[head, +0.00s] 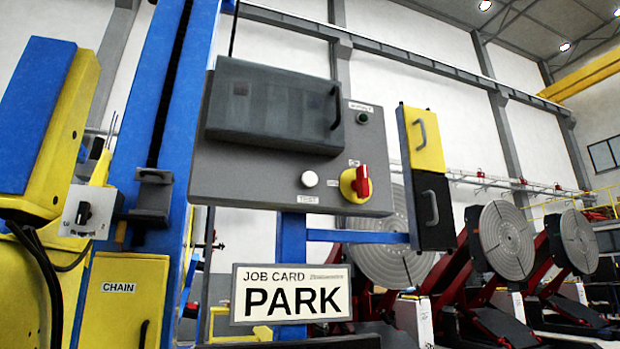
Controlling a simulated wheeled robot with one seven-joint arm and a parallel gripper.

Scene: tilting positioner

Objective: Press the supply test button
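The grey control box (240,185) is mounted beside a blue column in the middle of the head view. A round white button (309,179) sits low on its front, with a small label (307,199) below it that is too small to read surely. Nothing covers the button. A dark green lamp or button (362,118) with a small label above it is at the upper right of the box. A red rotary handle on a yellow disc (358,184) is right of the white button. My gripper does not show in this view.
A dark hinged cover (270,105) stands out from the box front. A yellow and black panel with handles (424,145) is at the box's right. A PARK job card (291,293) hangs below. A yellow CHAIN door (118,300) is at lower left. Round-plate positioners (506,240) stand behind.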

